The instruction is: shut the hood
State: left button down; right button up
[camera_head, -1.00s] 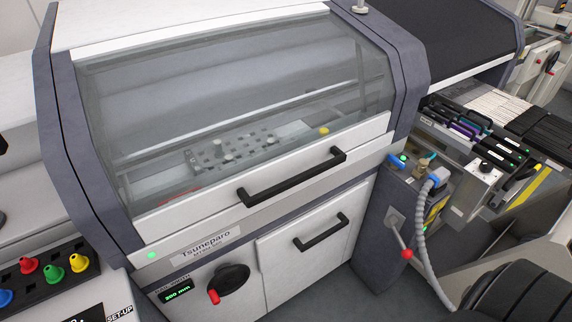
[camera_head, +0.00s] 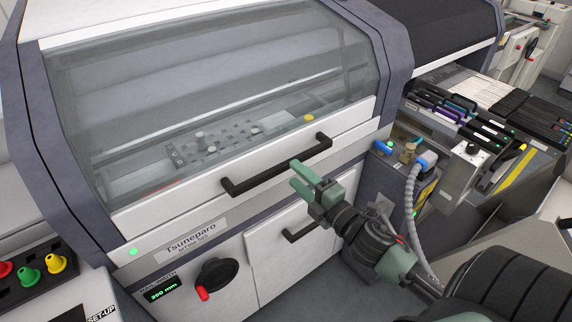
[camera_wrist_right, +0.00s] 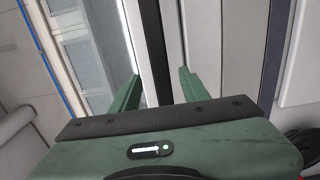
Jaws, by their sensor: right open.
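The hood (camera_head: 215,90) is a clear, grey-tinted cover with a white lower rail on the front of the machine. It looks low, with the rail close above the front panel; I cannot tell whether a narrow gap remains. Its black bar handle (camera_head: 270,168) is on the rail. My right gripper (camera_head: 296,175) is open and empty, with its green fingers just in front of and below the right half of the handle. In the right wrist view the fingers (camera_wrist_right: 161,77) are spread, with a dark bar behind them; contact is not clear. My left gripper is not in view.
A lower door with its own black handle (camera_head: 300,232) is partly behind my right arm. A black knob with a red tip (camera_head: 216,274) is at lower left. A grey hose (camera_head: 412,190) and connector box are close right of my arm. Feeders (camera_head: 480,125) stand farther right.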

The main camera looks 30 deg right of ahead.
aim_at(288, 167)
jog(key=w, duration=0.3)
jog(key=w+p, duration=0.1)
jog(key=w, duration=0.1)
jog(key=shift+w+a, duration=0.25)
grip_shut()
dwell(1.2)
